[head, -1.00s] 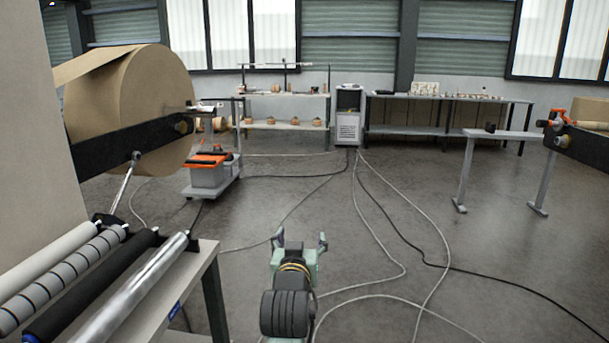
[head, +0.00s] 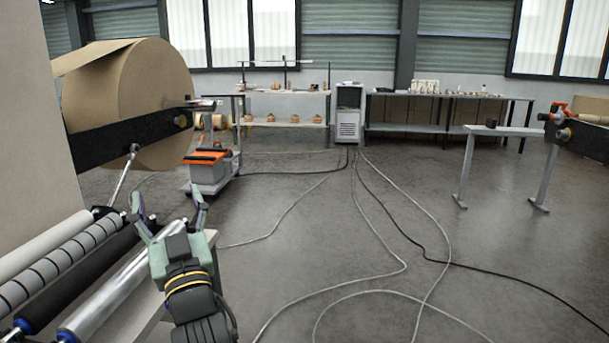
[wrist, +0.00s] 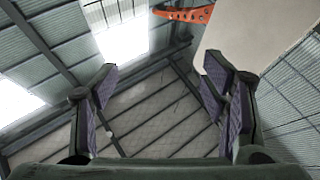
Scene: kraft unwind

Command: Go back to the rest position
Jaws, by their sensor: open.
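My gripper (head: 168,212) is open and empty, its two fingers spread and pointing up in the head view. It appears at the lower left, in front of the end of the roller frame. In the wrist view my gripper (wrist: 160,100) shows both purple-padded fingers well apart with nothing between them. Behind them are the roof beams and bright windows.
A large kraft paper roll (head: 130,105) on a dark arm stands at left, above several rollers (head: 60,255). A cart with an orange-topped box (head: 208,170) stands behind. Cables (head: 400,260) cross the otherwise open floor. Benches (head: 440,130) line the back wall.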

